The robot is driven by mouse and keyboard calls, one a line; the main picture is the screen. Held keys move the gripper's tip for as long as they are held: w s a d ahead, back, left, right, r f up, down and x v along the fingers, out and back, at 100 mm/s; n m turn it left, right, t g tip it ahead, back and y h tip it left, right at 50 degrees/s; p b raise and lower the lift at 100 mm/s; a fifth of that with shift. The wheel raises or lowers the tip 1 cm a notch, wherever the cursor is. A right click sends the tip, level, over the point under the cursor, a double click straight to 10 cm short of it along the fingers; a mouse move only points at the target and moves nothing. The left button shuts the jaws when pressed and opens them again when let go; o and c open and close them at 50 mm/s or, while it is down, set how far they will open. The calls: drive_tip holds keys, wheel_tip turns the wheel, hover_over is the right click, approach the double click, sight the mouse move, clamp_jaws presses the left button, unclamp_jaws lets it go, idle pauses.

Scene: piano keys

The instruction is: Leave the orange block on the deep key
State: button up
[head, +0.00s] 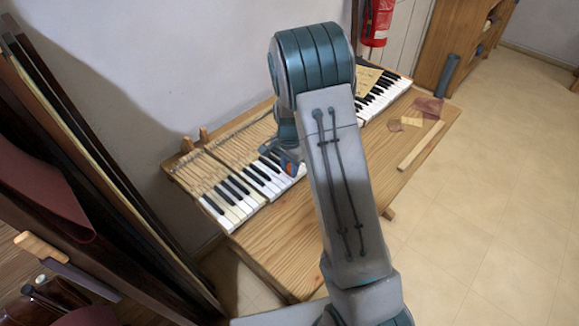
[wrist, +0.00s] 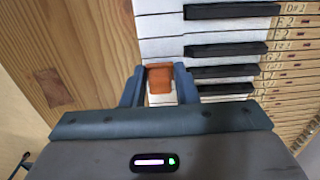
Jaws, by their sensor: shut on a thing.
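The orange block (wrist: 159,77) is between the two blue fingers of my gripper (wrist: 158,70) in the wrist view, and the gripper is shut on it. The block is over the front part of the white keys (wrist: 162,25), near their edge. I cannot tell whether it touches a key or hangs just above. Part of the white keys shows beneath and beside the block, but I cannot tell which key is the deep one. In the head view my gripper (head: 288,164) is low over the keyboard (head: 232,208), and my arm hides part of the keys.
The keyboard lies on a wooden bench (head: 275,245), with bare wood in front. Black keys (wrist: 232,11) stand up beside the gripper. A wooden strip (head: 421,145) and small cloth pieces (head: 428,107) lie at the bench's right. Dark tall panels stand at left.

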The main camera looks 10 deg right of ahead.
drive_tip(key=shift+f+b, duration=0.5)
idle(0.7)
drive_tip(key=shift+f, duration=0.35)
drive_tip(key=shift+f+b, duration=0.1)
drive_tip(key=shift+b, duration=0.2)
drive_tip(key=o, duration=0.5)
drive_tip(key=shift+o, duration=0.2)
drive_tip(key=shift+r, duration=0.2)
drive_tip(key=shift+r+p, duration=0.75)
drive_tip(key=shift+r, duration=0.25)
